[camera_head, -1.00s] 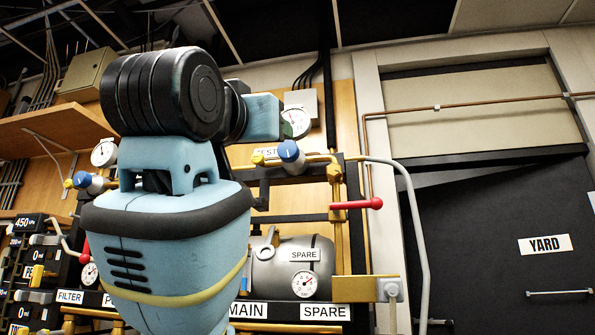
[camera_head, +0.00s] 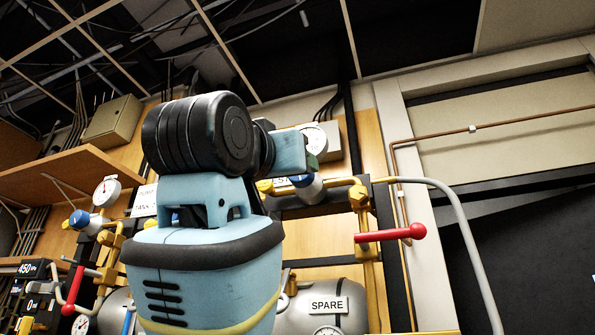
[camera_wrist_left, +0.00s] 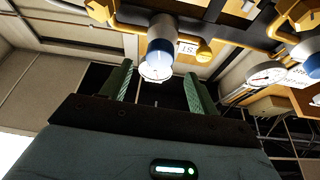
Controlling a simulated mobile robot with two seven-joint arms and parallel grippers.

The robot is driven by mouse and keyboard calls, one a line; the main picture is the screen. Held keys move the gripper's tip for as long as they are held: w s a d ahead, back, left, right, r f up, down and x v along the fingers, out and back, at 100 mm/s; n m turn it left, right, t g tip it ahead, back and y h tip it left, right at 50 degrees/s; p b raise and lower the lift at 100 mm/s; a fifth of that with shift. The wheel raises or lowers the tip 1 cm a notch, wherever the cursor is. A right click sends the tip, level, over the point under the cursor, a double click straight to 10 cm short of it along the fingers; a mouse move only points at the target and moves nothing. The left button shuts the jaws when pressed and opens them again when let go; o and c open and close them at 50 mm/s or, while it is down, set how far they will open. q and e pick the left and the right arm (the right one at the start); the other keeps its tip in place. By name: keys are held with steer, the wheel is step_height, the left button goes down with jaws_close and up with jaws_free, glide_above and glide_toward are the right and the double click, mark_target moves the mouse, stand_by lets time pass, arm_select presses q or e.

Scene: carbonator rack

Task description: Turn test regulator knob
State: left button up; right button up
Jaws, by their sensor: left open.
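The test regulator knob (camera_head: 305,186) is blue and grey, beside the partly hidden TEST label (camera_head: 281,182) in the head view. In the left wrist view this knob (camera_wrist_left: 158,58) points toward my palm. My left gripper (camera_wrist_left: 157,80) is open, with one green finger on each side of the knob's end. Gaps show on both sides, and I see no contact. In the head view my arm hides most of the gripper; a green part shows just above the knob. My right gripper is in neither view.
A white gauge (camera_head: 313,139) stands close above the test knob. A red-handled valve (camera_head: 391,234) sticks out lower right, near a grey hose (camera_head: 460,219). Another blue regulator knob (camera_head: 79,219) and a wooden shelf (camera_head: 70,172) are at left. A SPARE tank (camera_head: 343,306) is below.

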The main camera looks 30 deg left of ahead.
arm_select(q)
steer(key=shift+x, duration=2.95)
steer(key=shift+f, duration=0.1)
steer(key=c, duration=1)
steer(key=shift+o, duration=0.2)
steer(key=shift+a+m+h, duration=0.1)
steer(key=shift+m+h, duration=0.4)
steer(key=shift+m, duration=0.7)
steer(key=o, duration=1)
steer(key=shift+c, duration=0.2)
steer(key=v, duration=0.8)
